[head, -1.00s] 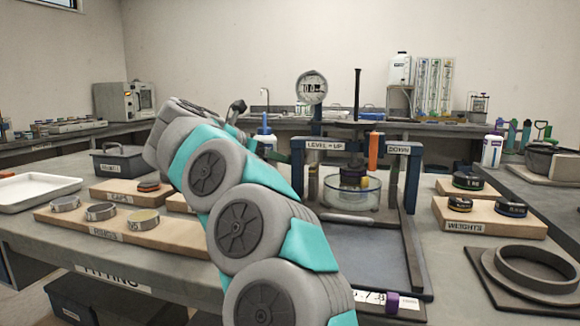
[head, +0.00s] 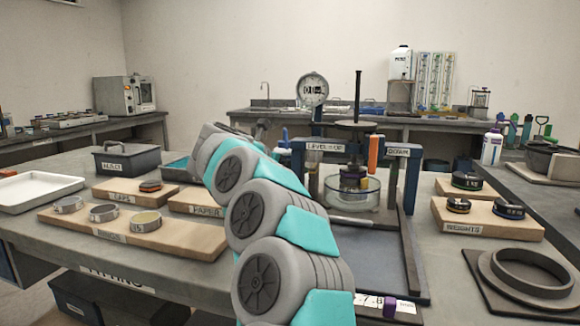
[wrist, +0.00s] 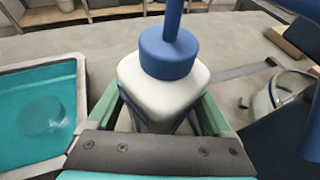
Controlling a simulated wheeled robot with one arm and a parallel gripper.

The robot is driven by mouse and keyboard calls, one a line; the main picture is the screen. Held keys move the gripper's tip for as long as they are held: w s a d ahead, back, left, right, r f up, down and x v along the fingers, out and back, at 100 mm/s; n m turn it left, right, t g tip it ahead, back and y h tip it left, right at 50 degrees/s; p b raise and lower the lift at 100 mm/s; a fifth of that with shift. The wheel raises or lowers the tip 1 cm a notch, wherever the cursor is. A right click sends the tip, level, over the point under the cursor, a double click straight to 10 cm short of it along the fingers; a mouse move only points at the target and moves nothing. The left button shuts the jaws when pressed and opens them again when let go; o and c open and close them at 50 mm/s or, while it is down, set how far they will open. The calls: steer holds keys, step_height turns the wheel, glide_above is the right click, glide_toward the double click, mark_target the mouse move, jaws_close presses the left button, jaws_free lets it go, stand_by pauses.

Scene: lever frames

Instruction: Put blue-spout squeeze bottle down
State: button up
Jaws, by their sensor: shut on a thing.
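The blue-spout squeeze bottle (wrist: 158,92) has a white body, a blue cap and a blue spout, and stands upright in the wrist view. My gripper (wrist: 162,108) is shut on its body, with one green finger on each side. The bottle's lower part is hidden by my gripper, so I cannot tell whether its base touches the bench. In the head view my arm hides my gripper and most of the bottle; a bit of blue (head: 284,138) beside the frame seems to be its spout.
A teal tray (head: 176,168) lies left of the bottle. The blue lever frame (head: 298,180) with a glass dish (head: 352,192) stands close on the right. Wooden boards (head: 135,238) with rings and caps lie front left. Some grey bench (wrist: 110,55) is clear around the bottle.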

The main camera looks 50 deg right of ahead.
steer(key=shift+f, duration=0.2)
steer(key=o, duration=0.7)
steer(key=shift+r, duration=0.1)
steer(key=shift+r, duration=0.25)
steer(key=b+v, duration=0.2)
steer(key=v, duration=1)
steer(key=shift+f, duration=0.1)
